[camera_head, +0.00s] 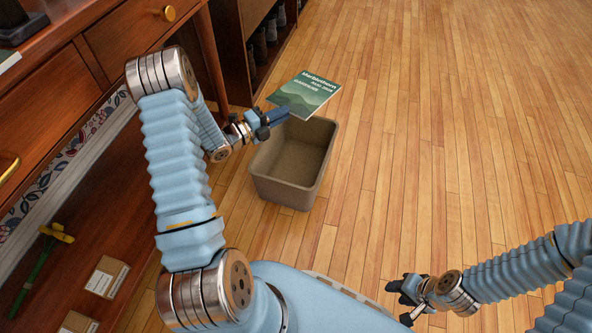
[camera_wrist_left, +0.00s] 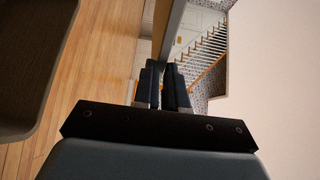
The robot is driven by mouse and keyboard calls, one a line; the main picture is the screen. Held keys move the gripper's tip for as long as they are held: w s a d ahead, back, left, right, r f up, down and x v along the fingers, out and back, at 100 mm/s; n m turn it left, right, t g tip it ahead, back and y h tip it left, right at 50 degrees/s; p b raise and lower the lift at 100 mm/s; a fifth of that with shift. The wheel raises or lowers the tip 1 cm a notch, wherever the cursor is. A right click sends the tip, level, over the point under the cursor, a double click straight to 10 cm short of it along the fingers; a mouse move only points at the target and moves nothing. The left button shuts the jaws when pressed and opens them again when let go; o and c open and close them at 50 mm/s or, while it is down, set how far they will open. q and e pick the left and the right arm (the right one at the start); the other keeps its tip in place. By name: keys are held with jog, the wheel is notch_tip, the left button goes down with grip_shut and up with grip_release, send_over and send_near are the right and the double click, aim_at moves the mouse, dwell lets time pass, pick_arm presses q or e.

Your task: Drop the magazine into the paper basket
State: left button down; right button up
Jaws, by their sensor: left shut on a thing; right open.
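The green magazine (camera_head: 306,94) with white lettering is held out flat above the far edge of the paper basket. My left gripper (camera_head: 278,116) is shut on the magazine's near edge. In the left wrist view the magazine (camera_wrist_left: 170,30) shows edge-on between the fingers of the left gripper (camera_wrist_left: 168,85). The paper basket (camera_head: 290,190) is a brown-grey open bin standing on the floor, and its visible inside looks empty. Its wall also shows in the left wrist view (camera_wrist_left: 30,75). My right gripper (camera_head: 402,292) is open and empty, low at the front right, away from the basket.
A wooden cabinet with drawers (camera_head: 130,40) stands along the left, with small cardboard boxes (camera_head: 107,277) on its lower shelf. A dark shelf (camera_head: 262,60) with shoes stands behind the basket. The wooden floor (camera_head: 450,130) to the right is clear.

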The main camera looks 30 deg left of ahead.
pick_arm(q)
jog(key=s+a+f+m+h+b, duration=0.1)
jog(key=s+f+b, duration=0.1)
jog(key=f, duration=0.5)
jog(key=s+a+f+m+g+h+b, duration=0.1)
jog(key=s+a+f+b, duration=0.1)
jog(key=f, duration=0.5)
jog(key=shift+s+a+b, duration=0.2)
jog(key=shift+s+b, duration=0.45)
jog(key=shift+s, duration=0.5)
jog(key=c, duration=1.1)
grip_release()
pick_arm(e)
notch_tip(320, 180, down, 6)
jog(key=shift+w+d+f, duration=0.15)
jog(key=shift+d, duration=0.05)
pick_arm(q)
jog(key=p+v, duration=0.1)
jog(key=v, duration=1.2)
jog(key=shift+s+a, duration=0.2)
jog(key=shift+a, duration=0.25)
pick_arm(e)
jog(key=shift+r, duration=0.5)
pick_arm(q)
jog(key=shift+r, duration=0.1)
